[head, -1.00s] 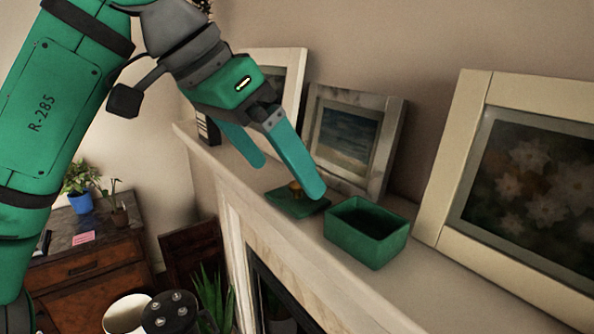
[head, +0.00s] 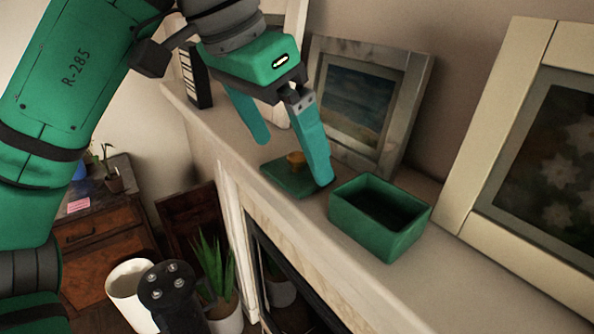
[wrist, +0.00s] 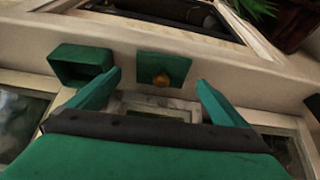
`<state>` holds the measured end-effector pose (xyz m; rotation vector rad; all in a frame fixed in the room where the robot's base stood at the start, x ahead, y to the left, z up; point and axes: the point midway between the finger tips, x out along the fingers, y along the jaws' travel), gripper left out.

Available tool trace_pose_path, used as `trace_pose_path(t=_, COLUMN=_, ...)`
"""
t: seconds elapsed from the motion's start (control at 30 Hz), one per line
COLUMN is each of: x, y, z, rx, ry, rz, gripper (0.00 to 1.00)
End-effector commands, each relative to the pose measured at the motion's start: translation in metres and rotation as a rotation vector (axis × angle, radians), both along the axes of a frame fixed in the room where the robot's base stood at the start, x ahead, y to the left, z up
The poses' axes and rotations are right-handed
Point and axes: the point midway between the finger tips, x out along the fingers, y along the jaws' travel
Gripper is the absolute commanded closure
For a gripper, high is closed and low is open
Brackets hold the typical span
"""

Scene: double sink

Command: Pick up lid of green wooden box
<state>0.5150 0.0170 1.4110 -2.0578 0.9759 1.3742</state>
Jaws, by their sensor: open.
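The green lid (head: 290,177) lies flat on the mantel shelf, with a golden-brown knob (head: 297,160) on top. It also shows in the wrist view (wrist: 152,63), ahead of my fingers and between their lines. The open green box (head: 379,217) stands on the shelf to the right of the lid in the head view, and at the left in the wrist view (wrist: 80,62). My gripper (head: 294,165) is open and empty, with its fingers pointing down at the lid. One finger overlaps the lid's right side in the head view; I cannot tell whether it touches.
Framed pictures lean on the wall behind: a seascape (head: 365,105) behind the lid and a flower picture (head: 540,150) at right. A black-and-white binder (head: 195,78) stands at the shelf's far end. A potted plant (head: 217,280) is on the floor below.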

Motion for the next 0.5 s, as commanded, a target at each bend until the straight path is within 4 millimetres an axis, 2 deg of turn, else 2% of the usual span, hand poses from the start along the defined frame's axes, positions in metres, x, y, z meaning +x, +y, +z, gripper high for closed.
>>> trace_pose_path(t=0.2, x=0.009, y=-0.006, z=-0.027, rx=0.000, ry=0.002, rz=0.001, gripper=0.02)
trace_pose_path(t=0.5, x=0.011, y=-0.008, z=-0.034, rx=0.000, ry=0.000, rz=0.004, gripper=0.02)
